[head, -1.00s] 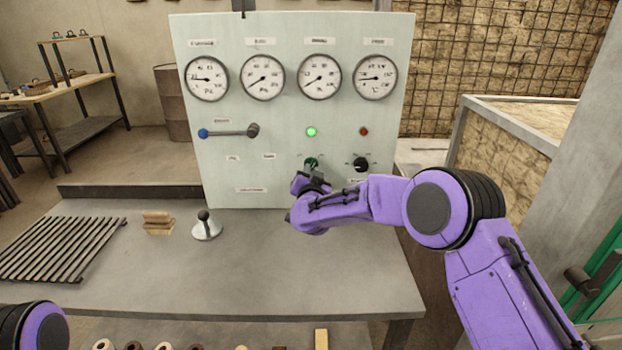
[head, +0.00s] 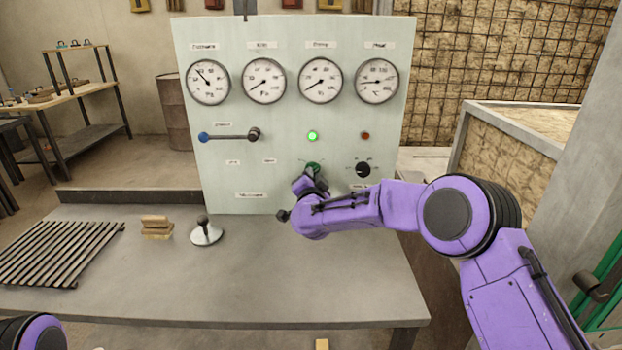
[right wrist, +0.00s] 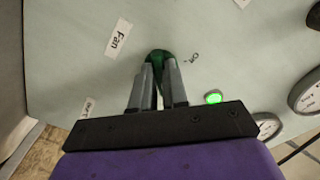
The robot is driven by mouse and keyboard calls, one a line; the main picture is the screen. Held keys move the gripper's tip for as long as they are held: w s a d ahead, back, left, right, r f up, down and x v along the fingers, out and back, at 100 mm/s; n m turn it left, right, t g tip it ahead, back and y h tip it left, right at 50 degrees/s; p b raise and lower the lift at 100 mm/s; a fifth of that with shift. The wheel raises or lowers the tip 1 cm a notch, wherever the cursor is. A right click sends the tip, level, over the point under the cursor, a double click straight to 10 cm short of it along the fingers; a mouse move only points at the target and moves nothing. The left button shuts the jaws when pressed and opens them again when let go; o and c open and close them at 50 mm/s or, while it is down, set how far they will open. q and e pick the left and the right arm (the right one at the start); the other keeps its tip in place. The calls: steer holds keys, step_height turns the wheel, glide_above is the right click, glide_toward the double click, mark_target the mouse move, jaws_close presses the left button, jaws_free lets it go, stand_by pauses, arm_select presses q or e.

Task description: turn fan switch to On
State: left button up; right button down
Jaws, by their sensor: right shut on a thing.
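The fan switch is a green knob (head: 313,167) on the pale upright panel (head: 290,190), below the green lamp. It also shows in the right wrist view (right wrist: 158,54), near the "Fan" label (right wrist: 118,38). My right gripper (head: 312,178) is at the knob, and its two grey fingers (right wrist: 159,72) are closed around it, one on each side. The fingers hide part of the knob, so its exact setting is hard to tell. A small position label (right wrist: 195,57) beside it is not clearly legible. My left gripper is out of view.
The panel also carries several gauges, a lit green lamp (head: 313,135), a red lamp (head: 365,136), a black knob (head: 363,170) close right of my gripper and a blue-ended lever (head: 230,136). A slatted rack (head: 60,252), wooden blocks (head: 156,227) and a white-based stand (head: 206,234) sit left on the table.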

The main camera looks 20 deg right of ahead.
steer(key=c, duration=1.1)
jaws_free()
steer(key=shift+c, duration=0.2)
steer(key=b+v, duration=0.1)
steer(key=v, duration=0.9)
steer(key=shift+s, duration=0.3)
